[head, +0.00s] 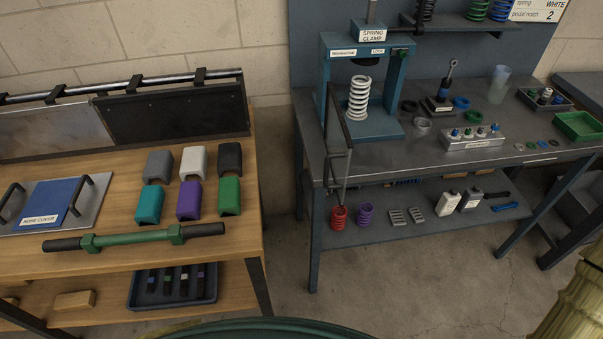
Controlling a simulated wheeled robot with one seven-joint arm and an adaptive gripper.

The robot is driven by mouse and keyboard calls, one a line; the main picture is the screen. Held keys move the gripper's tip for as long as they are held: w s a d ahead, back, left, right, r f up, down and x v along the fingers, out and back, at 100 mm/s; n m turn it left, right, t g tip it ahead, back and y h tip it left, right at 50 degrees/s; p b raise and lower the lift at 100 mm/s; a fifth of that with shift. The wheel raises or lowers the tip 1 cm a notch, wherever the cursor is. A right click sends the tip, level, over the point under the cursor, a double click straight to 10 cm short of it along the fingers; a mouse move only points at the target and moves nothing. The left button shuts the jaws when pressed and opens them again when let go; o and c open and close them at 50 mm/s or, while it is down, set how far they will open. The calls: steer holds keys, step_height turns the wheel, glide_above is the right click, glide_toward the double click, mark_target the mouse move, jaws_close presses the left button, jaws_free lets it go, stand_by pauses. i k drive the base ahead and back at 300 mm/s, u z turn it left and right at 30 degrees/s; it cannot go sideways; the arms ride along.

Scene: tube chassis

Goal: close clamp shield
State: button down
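The spring clamp (391,98) is a blue frame on the grey workbench, with a "SPRING CLAMP" sign on top. A white coil spring (358,98) stands upright inside it. The clamp shield (347,137) appears as a dark-edged, see-through panel at the clamp's left side. It is swung out toward the bench front, seen nearly edge-on, and leaves the clamp's front open. A dark handle (328,170) sits low on it. My gripper is not in view.
Small parts, a dark block with a tool (440,103), a clear cup (499,84) and a grey parts rack (473,137) lie right of the clamp. A wooden bench (251,196) with coloured covers stands left. Bare floor (287,280) lies between the benches.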

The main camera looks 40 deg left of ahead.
mark_target(334, 117)
steer(key=k, duration=0.35)
steer(key=u, duration=0.75)
